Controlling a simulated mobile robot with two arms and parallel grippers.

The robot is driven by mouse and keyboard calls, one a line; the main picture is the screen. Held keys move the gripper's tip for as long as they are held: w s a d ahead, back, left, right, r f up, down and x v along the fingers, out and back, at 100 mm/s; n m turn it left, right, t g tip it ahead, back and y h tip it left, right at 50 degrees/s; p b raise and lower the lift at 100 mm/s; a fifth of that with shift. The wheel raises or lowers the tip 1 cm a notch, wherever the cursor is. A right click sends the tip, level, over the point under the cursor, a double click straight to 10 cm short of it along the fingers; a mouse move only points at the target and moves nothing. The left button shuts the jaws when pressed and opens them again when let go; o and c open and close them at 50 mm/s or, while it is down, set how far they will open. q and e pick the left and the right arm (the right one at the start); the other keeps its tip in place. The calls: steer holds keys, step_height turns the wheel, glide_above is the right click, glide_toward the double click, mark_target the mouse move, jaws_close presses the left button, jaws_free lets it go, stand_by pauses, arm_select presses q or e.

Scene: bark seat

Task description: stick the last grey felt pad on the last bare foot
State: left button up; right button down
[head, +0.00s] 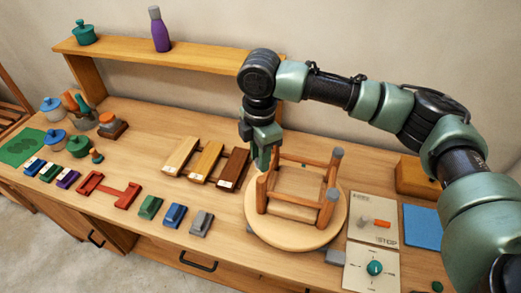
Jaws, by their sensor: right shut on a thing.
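An upturned stool (328,211) stands with its reddish-brown legs pointing up, on a round pale wooden disc (275,236). Grey caps show on the back right foot (337,153) and the front right foot (333,194). The front left foot (262,178) shows no clear grey cap. My right gripper (262,164) points down at the stool's left side, close to the left legs, and hides the back left foot. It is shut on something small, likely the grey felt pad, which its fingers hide. I cannot tell whether it touches a foot. My left gripper is out of view.
A panel with a teal knob (375,268) and a STOP panel (376,216) lie right of the disc. Wooden sample boards (207,160) and coloured blocks (175,215) lie to the left. A raised shelf (120,51) runs along the back. The bench's left-centre has some free room.

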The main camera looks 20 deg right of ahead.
mark_target(261, 180)
steer(key=shift+f+b, duration=0.45)
steer(key=shift+b, duration=0.05)
step_height(261, 180, down, 3)
steer(key=b, duration=0.4)
steer(key=shift+f, duration=0.8)
steer(key=shift+p, duration=0.7)
steer(key=shift+f, duration=0.25)
steer(key=c, duration=0.7)
jaws_free()
steer(key=shift+r+p, duration=0.1)
steer(key=shift+p, duration=0.25)
